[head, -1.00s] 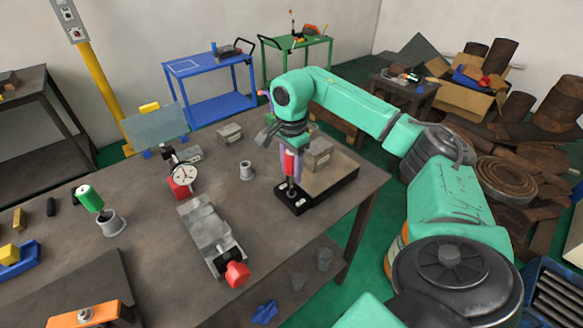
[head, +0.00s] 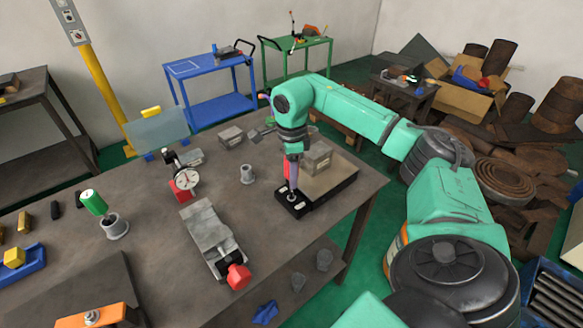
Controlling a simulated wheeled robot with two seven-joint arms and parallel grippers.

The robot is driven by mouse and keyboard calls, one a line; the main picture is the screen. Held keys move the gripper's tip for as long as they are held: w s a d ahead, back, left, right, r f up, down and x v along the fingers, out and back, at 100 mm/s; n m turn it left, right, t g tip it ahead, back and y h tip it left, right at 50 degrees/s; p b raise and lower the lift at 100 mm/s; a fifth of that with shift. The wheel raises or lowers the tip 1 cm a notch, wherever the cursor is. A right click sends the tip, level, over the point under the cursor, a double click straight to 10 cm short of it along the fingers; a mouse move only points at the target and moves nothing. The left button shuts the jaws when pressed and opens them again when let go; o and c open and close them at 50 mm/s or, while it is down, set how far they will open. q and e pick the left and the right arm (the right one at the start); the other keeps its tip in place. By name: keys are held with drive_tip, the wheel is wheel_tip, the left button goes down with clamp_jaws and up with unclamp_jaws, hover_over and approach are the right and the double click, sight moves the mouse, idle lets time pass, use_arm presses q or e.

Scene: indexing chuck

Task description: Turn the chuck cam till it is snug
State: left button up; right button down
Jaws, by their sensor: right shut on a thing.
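My right gripper (head: 293,174) points down at the far right part of the workbench. It is shut on a red upright handle (head: 287,166), partly hidden by the fingers. The handle stands over a small black block (head: 292,203) with pale round spots, at the front left corner of a dark base plate (head: 340,186). I take the handle to be the chuck cam's, though the cam itself is too small and hidden to make out. A grey block (head: 318,157) stands on the plate behind the gripper. My left gripper is out of view.
A grey vise (head: 212,230) with a red knob (head: 238,276) lies left of the gripper. Bench between vise and plate is clear.

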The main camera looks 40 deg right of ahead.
drive_tip(key=shift+r+m+p, duration=0.1)
drive_tip(key=shift+m+p, duration=0.35)
drive_tip(key=shift+m, duration=1.25)
drive_tip(key=shift+m, duration=0.6)
drive_tip(key=shift+m+p, duration=0.45)
drive_tip(key=shift+m, duration=0.65)
